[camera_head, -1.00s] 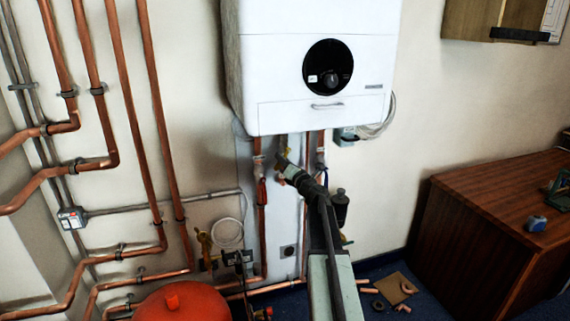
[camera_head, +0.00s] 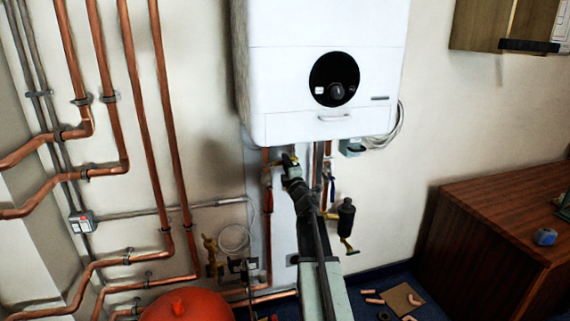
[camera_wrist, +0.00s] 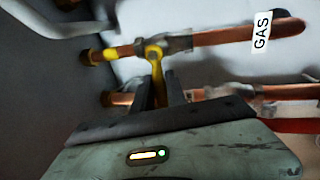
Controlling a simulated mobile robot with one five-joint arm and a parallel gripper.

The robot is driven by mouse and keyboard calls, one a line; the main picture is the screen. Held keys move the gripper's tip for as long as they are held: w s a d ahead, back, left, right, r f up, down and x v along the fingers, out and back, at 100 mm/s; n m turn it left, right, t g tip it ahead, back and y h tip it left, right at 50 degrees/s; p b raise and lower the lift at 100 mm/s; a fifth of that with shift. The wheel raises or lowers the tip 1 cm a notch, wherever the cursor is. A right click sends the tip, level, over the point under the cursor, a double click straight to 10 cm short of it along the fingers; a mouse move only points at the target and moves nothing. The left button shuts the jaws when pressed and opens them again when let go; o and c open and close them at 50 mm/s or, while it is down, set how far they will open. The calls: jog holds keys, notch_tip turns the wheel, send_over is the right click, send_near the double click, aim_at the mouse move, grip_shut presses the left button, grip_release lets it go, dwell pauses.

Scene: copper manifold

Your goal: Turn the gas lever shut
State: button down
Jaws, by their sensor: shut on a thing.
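The gas pipe (camera_wrist: 235,34) is copper and carries a white GAS label (camera_wrist: 262,30) in the wrist view. A brass valve (camera_wrist: 152,50) sits on it. Its yellow gas lever (camera_wrist: 157,70) stands out across the pipe, towards my gripper (camera_wrist: 161,88). The two dark fingers are shut on the lever, one on each side; their tips are just short of the pipe. In the head view my gripper (camera_head: 289,163) is just under the white boiler (camera_head: 325,80). It hides most of the valve and lever there.
A copper pipe with a red handle (camera_wrist: 290,126) runs close beside my gripper. A black canister (camera_head: 346,218) with brass fittings hangs right of my arm. A red vessel (camera_head: 187,305) stands at the lower left. A wooden cabinet (camera_head: 500,220) is at the right.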

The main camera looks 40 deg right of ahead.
jog(key=shift+r+m, duration=0.2)
jog(key=shift+m, duration=0.5)
jog(key=c, duration=1.4)
grip_release()
jog(key=shift+r, duration=0.1)
jog(key=shift+o, duration=0.2)
jog(key=shift+s+a, duration=0.1)
jog(key=shift+s, duration=0.15)
jog(key=b+v, duration=0.1)
jog(key=v, duration=0.6)
jog(key=shift+f+b, duration=0.2)
jog(key=shift+b, duration=0.1)
jog(key=shift+s+a, duration=0.1)
